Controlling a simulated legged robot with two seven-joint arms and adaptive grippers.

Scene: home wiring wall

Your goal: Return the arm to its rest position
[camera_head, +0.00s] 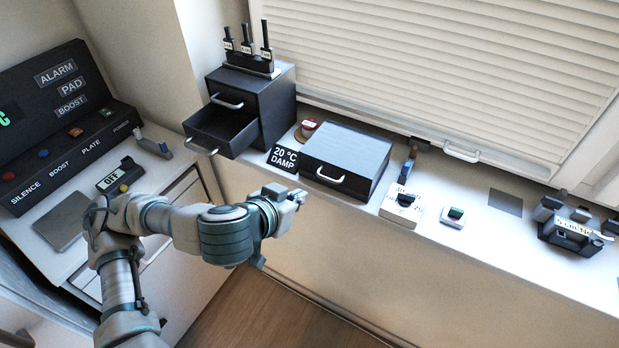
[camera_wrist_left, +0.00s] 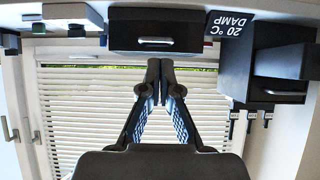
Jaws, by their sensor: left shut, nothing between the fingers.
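My left arm comes in from the lower left in the head view and reaches out in front of the shelf. My left gripper (camera_head: 292,197) is at its end, just short of the shelf's front edge and below the low black drawer box. In the left wrist view the left gripper's fingers (camera_wrist_left: 160,82) meet at the tips, with nothing between them. They point toward the low drawer box (camera_wrist_left: 156,30) and the window blind (camera_wrist_left: 85,110). My right gripper does not show.
The white shelf (camera_head: 460,235) holds the low drawer box (camera_head: 345,160), a black cabinet (camera_head: 262,105) with an open drawer (camera_head: 220,130), a dial block (camera_head: 402,206) and a green-switch block (camera_head: 453,216). A control panel (camera_head: 65,150) stands left. Floor (camera_head: 270,310) below is clear.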

